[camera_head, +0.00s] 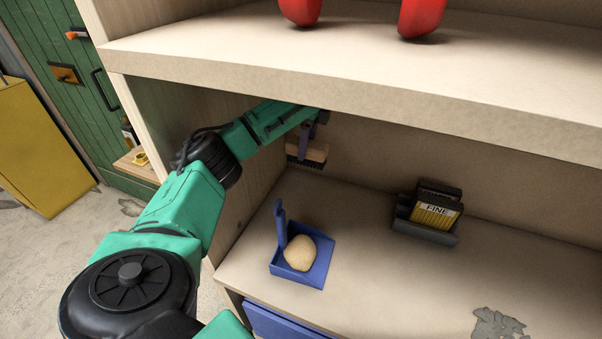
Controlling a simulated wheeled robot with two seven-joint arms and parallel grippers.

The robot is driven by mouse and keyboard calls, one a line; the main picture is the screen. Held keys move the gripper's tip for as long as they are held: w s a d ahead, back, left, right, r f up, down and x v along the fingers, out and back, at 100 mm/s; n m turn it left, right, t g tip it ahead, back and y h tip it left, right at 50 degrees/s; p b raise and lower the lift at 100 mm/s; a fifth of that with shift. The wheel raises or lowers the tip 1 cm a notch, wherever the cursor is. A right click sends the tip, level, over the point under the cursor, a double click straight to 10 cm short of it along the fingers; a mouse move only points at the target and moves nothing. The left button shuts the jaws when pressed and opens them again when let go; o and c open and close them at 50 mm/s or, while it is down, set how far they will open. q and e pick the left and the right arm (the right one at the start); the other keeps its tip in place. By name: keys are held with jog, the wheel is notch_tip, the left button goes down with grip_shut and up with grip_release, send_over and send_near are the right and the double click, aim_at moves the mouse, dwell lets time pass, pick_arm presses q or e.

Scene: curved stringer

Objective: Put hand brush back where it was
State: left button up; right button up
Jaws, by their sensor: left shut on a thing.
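The hand brush (309,154) has a light wooden back and dark bristles pointing down. It hangs in the lower compartment of the shelf unit, near the left back corner, and looks clear of the lower shelf board. My left gripper (308,142) is shut on the hand brush from above. The gripper's upper part is partly hidden under the upper board. My right gripper is not in view.
A blue open box (318,272) with a tan rounded lump (299,253) stands on the lower shelf (375,290). A dark holder with a block marked FINE (436,212) stands to its right. The upper board (350,85) runs above my arm. A grey patch (497,323) lies at front right.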

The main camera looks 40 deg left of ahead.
aim_at(307, 158)
pick_arm(q)
jog(key=f, duration=0.2)
jog(key=f+b, duration=0.1)
jog(key=f, duration=0.1)
jog(key=shift+s+d+f, duration=0.1)
jog(key=shift+s+d, duration=0.1)
notch_tip(307, 158, down, 15)
jog(key=shift+w+a+r+p, duration=0.1)
jog(key=shift+r+p, duration=0.1)
jog(key=shift+p, duration=0.7)
jog(key=shift+f, duration=0.3)
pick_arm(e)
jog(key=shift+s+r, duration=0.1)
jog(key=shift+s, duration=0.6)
pick_arm(q)
jog(key=shift+f, duration=0.1)
jog(key=o, duration=1.3)
jog(key=r, duration=0.4)
jog(key=d+r+b, duration=0.1)
jog(key=r, duration=0.7)
jog(key=shift+w+d+r+b, duration=0.1)
jog(key=shift+w+d+b, duration=0.15)
jog(key=shift+w+b, duration=0.1)
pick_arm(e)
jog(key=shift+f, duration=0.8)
pick_arm(q)
jog(key=shift+s, duration=0.1)
